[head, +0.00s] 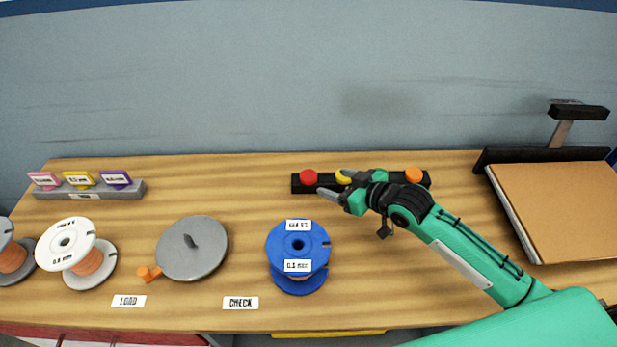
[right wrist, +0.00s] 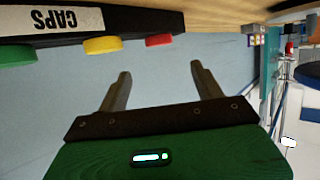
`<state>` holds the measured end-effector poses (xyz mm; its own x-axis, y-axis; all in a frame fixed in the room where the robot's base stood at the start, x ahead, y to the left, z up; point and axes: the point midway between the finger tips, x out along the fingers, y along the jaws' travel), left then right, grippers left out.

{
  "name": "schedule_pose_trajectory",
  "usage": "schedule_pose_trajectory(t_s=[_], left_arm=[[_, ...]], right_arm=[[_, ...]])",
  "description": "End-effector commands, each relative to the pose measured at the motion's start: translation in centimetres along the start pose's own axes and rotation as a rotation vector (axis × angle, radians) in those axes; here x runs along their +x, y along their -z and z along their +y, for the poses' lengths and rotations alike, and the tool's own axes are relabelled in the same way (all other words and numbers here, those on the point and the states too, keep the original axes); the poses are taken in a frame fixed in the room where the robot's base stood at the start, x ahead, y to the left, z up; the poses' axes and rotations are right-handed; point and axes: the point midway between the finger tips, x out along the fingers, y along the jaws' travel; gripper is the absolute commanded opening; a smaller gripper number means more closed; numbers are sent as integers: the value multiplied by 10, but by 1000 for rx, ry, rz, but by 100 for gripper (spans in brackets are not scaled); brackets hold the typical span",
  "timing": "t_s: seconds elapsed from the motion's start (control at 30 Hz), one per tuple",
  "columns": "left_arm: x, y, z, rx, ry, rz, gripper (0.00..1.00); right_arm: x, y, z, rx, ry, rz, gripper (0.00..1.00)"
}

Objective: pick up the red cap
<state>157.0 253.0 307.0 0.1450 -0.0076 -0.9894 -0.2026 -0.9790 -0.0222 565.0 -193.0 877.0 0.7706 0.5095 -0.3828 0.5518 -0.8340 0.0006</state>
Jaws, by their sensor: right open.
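The red cap (head: 308,177) sits at the left end of a black cap rack (head: 299,188) near the back of the table. A yellow cap (head: 343,177) and a green one (head: 380,174) sit further right on the rack, partly behind my arm. My right gripper (head: 333,183) is open and empty, just right of the red cap. In the right wrist view, the red cap (right wrist: 159,40) shows beyond the open fingers (right wrist: 162,84), between their lines and apart from them. My left gripper is not in view.
An orange cap (head: 413,175) is at the rack's right end. A blue spool (head: 298,245), a grey disc (head: 192,250) and a white spool (head: 68,245) stand further left and nearer. A brown board (head: 560,208) lies at right. Wood left of the rack is clear.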

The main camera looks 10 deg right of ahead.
Motion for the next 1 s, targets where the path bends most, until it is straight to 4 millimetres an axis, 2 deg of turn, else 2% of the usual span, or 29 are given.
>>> schedule_pose_trajectory(t_s=[0.1, 0.37, 0.7, 1.0], left_arm=[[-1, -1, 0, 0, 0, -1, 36], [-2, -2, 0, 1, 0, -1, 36], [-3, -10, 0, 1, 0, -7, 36], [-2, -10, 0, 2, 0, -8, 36]], right_arm=[[21, 1, 0, 3, 0, 2, 68], [40, 0, 0, 2, 1, 1, 68], [82, -6, 0, 1, 1, 1, 68], [87, -7, 0, 0, 1, 0, 68]])
